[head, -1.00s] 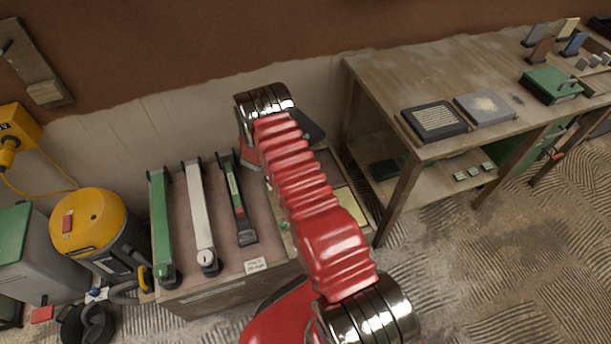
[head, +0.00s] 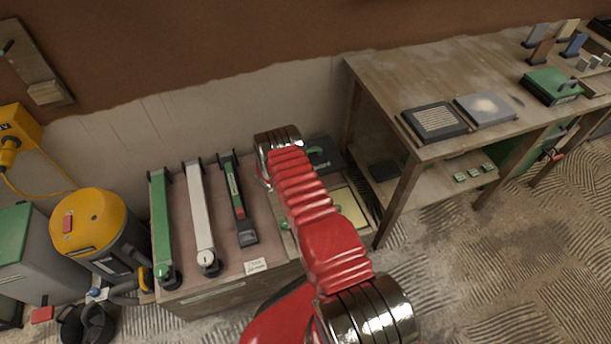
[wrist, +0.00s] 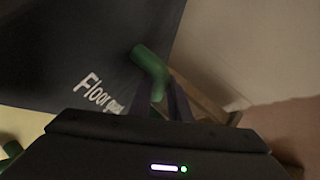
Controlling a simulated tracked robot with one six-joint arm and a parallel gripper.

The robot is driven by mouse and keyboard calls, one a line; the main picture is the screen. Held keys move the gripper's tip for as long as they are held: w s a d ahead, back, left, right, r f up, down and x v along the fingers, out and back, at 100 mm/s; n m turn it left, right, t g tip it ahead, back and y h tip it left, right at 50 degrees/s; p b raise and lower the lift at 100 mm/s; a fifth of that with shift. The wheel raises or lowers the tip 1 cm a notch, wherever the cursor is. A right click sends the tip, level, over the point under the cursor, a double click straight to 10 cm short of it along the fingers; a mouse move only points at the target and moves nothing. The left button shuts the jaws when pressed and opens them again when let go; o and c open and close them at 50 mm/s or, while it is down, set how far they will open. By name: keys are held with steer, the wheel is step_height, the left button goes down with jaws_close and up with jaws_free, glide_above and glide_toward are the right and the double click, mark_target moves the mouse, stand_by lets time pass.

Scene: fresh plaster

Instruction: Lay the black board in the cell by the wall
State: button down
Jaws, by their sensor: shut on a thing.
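The black board (head: 328,155) shows in the head view just right of my wrist, at the back right of the low bench by the wall. It looks close to flat; whether it touches the cell floor is hidden. In the wrist view the black board (wrist: 85,40) bears white lettering starting "Floor" and has a green handle (wrist: 150,72). My gripper (wrist: 160,97) is shut on that handle. In the head view my arm hides the fingers and part of the cell.
A pale yellow board (head: 350,207) lies in front of the black one. Long green, white and black tools (head: 203,215) lie to the left. A wooden table (head: 385,75) stands close on the right. The pale wall (head: 120,135) is right behind.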

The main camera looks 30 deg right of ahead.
steer(key=shift+f, duration=3.05)
steer(key=shift+f, duration=1.85)
steer(key=c, duration=1.6)
jaws_free()
steer(key=shift+f, duration=0.15)
steer(key=shift+c, duration=0.2)
steer(key=shift+v, duration=6.05)
steer(key=shift+w, duration=0.1)
